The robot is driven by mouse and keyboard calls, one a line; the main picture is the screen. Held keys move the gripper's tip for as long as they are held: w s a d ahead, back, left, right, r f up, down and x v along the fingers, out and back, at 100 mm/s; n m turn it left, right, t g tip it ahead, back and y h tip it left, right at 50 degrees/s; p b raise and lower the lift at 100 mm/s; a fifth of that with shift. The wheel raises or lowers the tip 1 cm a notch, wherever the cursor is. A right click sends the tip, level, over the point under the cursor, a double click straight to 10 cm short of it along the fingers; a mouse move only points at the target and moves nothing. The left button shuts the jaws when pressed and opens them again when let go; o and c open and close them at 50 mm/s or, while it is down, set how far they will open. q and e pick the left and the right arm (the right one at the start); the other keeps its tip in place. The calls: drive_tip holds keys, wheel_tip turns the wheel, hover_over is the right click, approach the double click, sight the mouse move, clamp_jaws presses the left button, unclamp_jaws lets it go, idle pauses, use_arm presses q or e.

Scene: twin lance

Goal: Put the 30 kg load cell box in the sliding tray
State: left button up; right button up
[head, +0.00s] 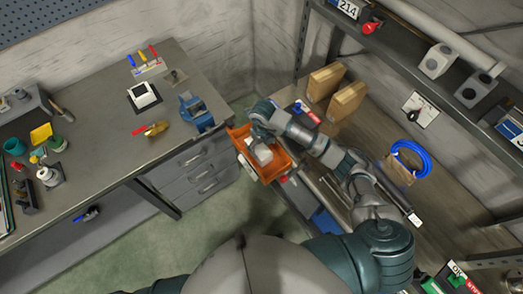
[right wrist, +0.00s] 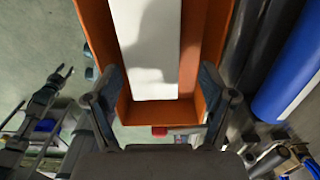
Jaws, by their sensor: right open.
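An orange sliding tray (head: 240,134) juts out at the left end of the right-hand bench in the head view. A white box (head: 262,154) lies inside it, with no readable label. In the right wrist view the white box (right wrist: 147,45) lies lengthwise between the orange tray's walls (right wrist: 217,50). My right gripper (head: 258,138) is over the tray; its open fingers (right wrist: 160,75) stand apart on either side of the box's near end. Contact cannot be told. My left gripper (right wrist: 62,76) shows small at the left of the right wrist view, its fingers spread and empty.
The right-hand bench holds two cardboard boxes (head: 346,101), a blue coil (head: 411,160) and a shelf above (head: 425,75). A blue cylinder (right wrist: 289,75) lies right of the tray. The left workbench (head: 95,105) carries a blue vise (head: 195,112) and small items. Floor between is clear.

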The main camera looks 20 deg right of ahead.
sight(262, 148)
wheel_tip(262, 148, up, 6)
drive_tip(key=shift+r+b, duration=0.2)
drive_tip(key=shift+b, duration=0.1)
drive_tip(key=shift+a+r, duration=0.2)
drive_tip(key=shift+r, duration=0.3)
drive_tip(key=shift+d, duration=0.15)
drive_tip(key=shift+f, duration=0.1)
